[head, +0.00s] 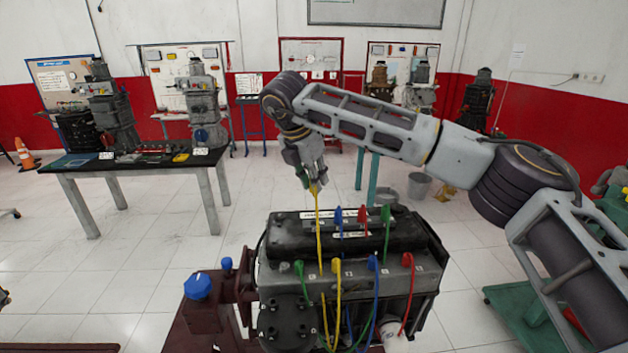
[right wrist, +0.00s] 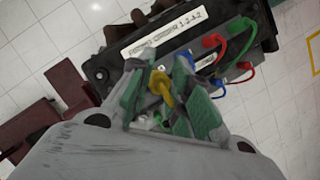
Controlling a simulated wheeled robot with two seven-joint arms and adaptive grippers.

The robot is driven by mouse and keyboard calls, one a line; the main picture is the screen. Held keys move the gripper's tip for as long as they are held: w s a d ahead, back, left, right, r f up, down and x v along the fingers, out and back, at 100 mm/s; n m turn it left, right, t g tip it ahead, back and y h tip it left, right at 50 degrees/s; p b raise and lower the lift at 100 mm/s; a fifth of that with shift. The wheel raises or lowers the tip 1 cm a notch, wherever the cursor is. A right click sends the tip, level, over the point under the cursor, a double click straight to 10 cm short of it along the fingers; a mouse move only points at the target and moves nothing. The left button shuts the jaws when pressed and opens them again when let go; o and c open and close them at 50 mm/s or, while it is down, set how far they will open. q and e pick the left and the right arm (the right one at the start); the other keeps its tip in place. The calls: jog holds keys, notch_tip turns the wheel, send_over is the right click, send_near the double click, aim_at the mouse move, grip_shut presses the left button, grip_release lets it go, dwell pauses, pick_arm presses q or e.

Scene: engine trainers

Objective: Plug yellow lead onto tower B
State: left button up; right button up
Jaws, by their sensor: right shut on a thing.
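My right gripper (head: 314,186) is shut on the yellow lead (head: 319,225) by its top end, above the back left of the black-topped engine. In the right wrist view the yellow plug (right wrist: 161,86) sits between the green-padded fingers (right wrist: 158,98), clear of the engine top. The lead hangs down to the engine's front. Blue (head: 338,216), red (head: 363,215) and green (head: 386,213) plugs stand in a row on the engine top, right of the yellow lead. I cannot make out which tower is B. My left gripper is out of view.
The engine (head: 345,250) has a front row of green, yellow, blue and red plugs with looping leads. A blue cap (head: 198,286) stands at its left. A table (head: 140,163) with engine parts is at the back left. Open tiled floor lies between.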

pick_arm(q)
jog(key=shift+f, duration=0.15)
pick_arm(e)
jog(key=shift+s, duration=0.1)
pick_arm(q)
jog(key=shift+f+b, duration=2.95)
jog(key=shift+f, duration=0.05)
pick_arm(e)
jog(key=s+a, duration=0.5)
jog(key=s, duration=0.4)
jog(key=s+a, duration=0.5)
jog(key=s, duration=0.3)
jog(key=shift+s+a, duration=0.35)
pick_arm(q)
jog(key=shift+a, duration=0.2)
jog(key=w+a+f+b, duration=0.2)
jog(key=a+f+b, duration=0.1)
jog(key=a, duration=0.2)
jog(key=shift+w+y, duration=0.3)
pick_arm(e)
notch_tip(320, 180, down, 4)
jog(key=shift+r, duration=0.25)
pick_arm(q)
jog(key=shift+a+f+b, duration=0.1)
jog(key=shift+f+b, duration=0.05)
jog(key=shift+b, duration=0.15)
pick_arm(e)
jog(key=shift+f, duration=0.1)
